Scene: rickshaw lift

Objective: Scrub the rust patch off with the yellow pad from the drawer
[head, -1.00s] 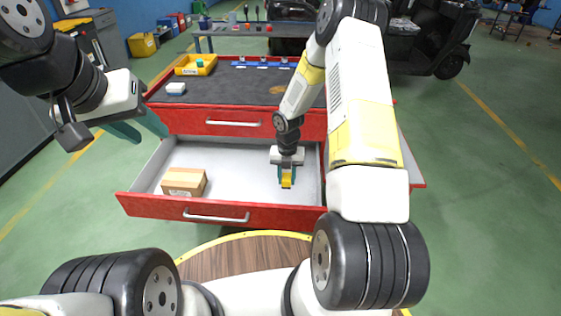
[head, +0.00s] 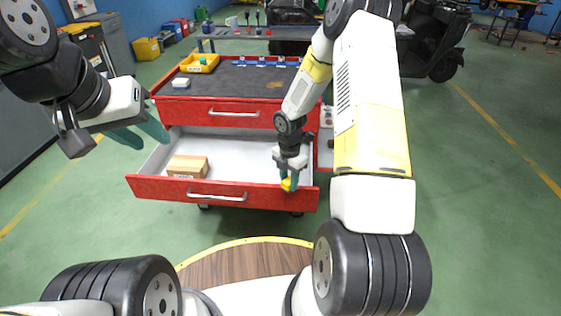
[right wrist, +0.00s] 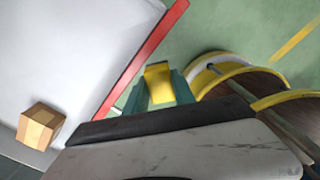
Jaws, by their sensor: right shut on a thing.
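The yellow pad (head: 287,185) is held in my right gripper (head: 290,180), which is shut on it at the right front of the open red drawer (head: 150,185). In the right wrist view the pad (right wrist: 158,82) sits between the teal fingers, just past the drawer's red front edge, against the green floor. A brown-orange rust patch (head: 274,85) shows on the dark cart top, partly beside my right arm. My left gripper (head: 140,134) is open and empty, left of the cart, with its teal fingers apart.
A cardboard box (head: 187,166) lies in the drawer's left part. The mat's middle is clear.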

